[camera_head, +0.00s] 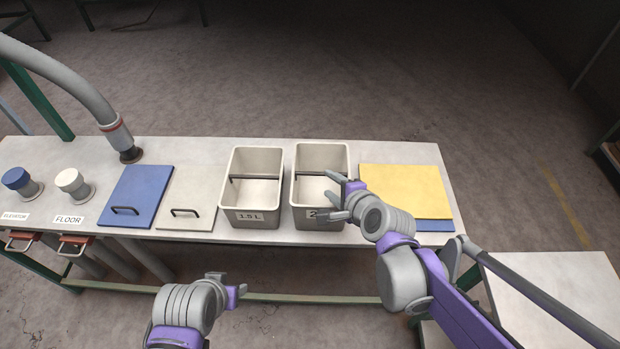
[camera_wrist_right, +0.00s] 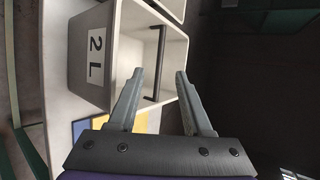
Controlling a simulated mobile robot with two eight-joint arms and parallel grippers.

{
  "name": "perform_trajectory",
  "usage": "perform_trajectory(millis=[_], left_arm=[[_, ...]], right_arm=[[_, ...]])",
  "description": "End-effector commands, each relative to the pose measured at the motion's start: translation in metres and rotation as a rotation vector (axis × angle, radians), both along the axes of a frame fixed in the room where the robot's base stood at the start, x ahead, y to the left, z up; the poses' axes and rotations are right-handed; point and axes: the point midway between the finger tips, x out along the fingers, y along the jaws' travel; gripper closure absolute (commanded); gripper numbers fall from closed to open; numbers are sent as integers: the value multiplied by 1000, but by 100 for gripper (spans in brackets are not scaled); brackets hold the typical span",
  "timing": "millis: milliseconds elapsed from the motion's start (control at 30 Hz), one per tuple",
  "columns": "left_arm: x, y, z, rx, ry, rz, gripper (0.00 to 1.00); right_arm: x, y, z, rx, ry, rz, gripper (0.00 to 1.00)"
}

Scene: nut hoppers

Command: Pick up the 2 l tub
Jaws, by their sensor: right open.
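The 2 l tub (camera_head: 319,154) is a light grey open box on the table, with a dark bar across its inside. My right gripper partly covers its front label. In the right wrist view the tub (camera_wrist_right: 80,78) shows its "2 L" label and the dark bar (camera_wrist_right: 157,62). My right gripper (camera_head: 336,199) is open at the tub's front right; its two fingers (camera_wrist_right: 156,88) are apart with nothing held between them. I cannot tell whether a finger touches the tub. My left gripper (camera_head: 228,284) is in front of the table, low and away from the tub; its jaw state is unclear.
The 1.5 L tub (camera_head: 251,216) stands close on the left. Left of it lie a cream lid (camera_head: 188,192) and a blue lid (camera_head: 136,190) with handles. A yellow sheet (camera_head: 405,188) lies on the right. A grey hose (camera_head: 70,75) hangs over the table's left end.

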Motion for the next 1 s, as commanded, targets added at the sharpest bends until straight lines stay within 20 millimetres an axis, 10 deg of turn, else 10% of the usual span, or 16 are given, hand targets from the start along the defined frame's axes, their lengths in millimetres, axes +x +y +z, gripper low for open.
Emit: perform_trajectory(millis=[1000], left_arm=[[-5, 0, -19, 0, 8, 0, 50]], right_arm=[[80, 43, -60, 15, 8, -8, 50]])
